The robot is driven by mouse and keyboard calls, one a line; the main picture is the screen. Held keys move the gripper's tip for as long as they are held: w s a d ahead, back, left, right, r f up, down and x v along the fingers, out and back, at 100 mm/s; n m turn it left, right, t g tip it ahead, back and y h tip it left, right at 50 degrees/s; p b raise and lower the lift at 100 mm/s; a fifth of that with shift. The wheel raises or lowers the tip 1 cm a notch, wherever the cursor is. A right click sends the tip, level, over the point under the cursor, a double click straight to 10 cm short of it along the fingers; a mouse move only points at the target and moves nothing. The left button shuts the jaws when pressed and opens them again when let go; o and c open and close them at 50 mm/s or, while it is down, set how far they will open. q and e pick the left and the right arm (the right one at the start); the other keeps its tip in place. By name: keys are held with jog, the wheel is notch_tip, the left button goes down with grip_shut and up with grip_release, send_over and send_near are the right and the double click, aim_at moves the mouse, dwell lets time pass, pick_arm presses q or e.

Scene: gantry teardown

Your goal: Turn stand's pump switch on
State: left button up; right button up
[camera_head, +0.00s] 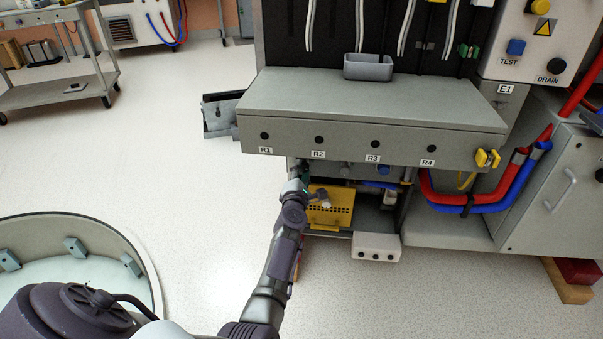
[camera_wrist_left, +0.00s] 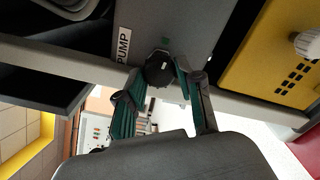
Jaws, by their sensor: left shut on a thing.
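The pump switch (camera_wrist_left: 158,70) is a dark round knob on a grey panel, with a white PUMP label (camera_wrist_left: 123,45) beside it in the left wrist view. My left gripper (camera_wrist_left: 157,78) has its two green-padded fingers on either side of the knob and is shut on it. In the head view my left gripper (camera_head: 300,172) reaches under the front edge of the grey stand (camera_head: 360,105), below the R1 and R2 labels. The knob is hidden there, and I cannot tell its on or off setting. My right gripper is not in view.
A yellow slotted panel (camera_head: 332,214) sits just right of my left gripper, below the stand's top. Red and blue hoses (camera_head: 470,200) run at the right. Open floor lies to the left.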

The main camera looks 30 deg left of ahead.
pick_arm(q)
jog(key=shift+d+f+n, duration=0.1)
jog(key=shift+n, duration=0.6)
jog(key=o, duration=1.1)
jog(key=shift+o, duration=0.2)
